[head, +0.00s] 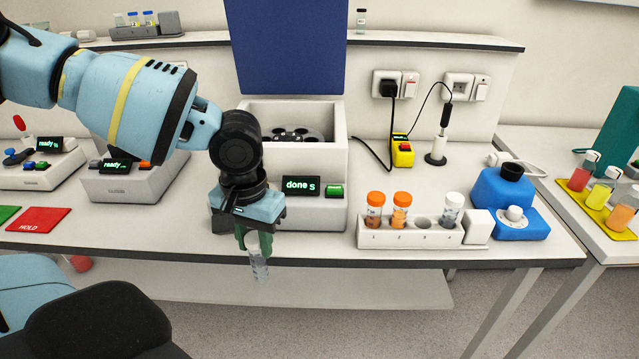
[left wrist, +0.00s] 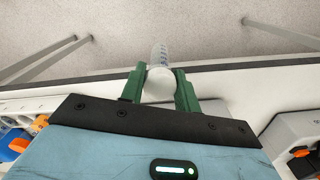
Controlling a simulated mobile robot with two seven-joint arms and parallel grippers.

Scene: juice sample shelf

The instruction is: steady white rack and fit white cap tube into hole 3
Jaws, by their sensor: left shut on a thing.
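My left gripper (head: 257,240) is shut on a tube (head: 259,265) and holds it in front of the bench's front edge. The tube hangs below the fingers, slightly tilted. In the left wrist view its white cap (left wrist: 158,84) sits between the green fingers of the left gripper (left wrist: 158,92). The white rack (head: 400,238) stands on the bench to the right, apart from the gripper. Two orange-capped tubes (head: 375,208) fill its left holes. The third hole (head: 422,222) from the left is empty. A grey-white-capped tube (head: 452,207) stands in the right hole. My right gripper is out of view.
A white centrifuge (head: 335,165) with its blue lid (head: 288,45) raised and a "done" display stands behind the left gripper. A blue device (head: 505,200) stands right of the rack. Bench space between centrifuge and rack is narrow. The floor in front is open.

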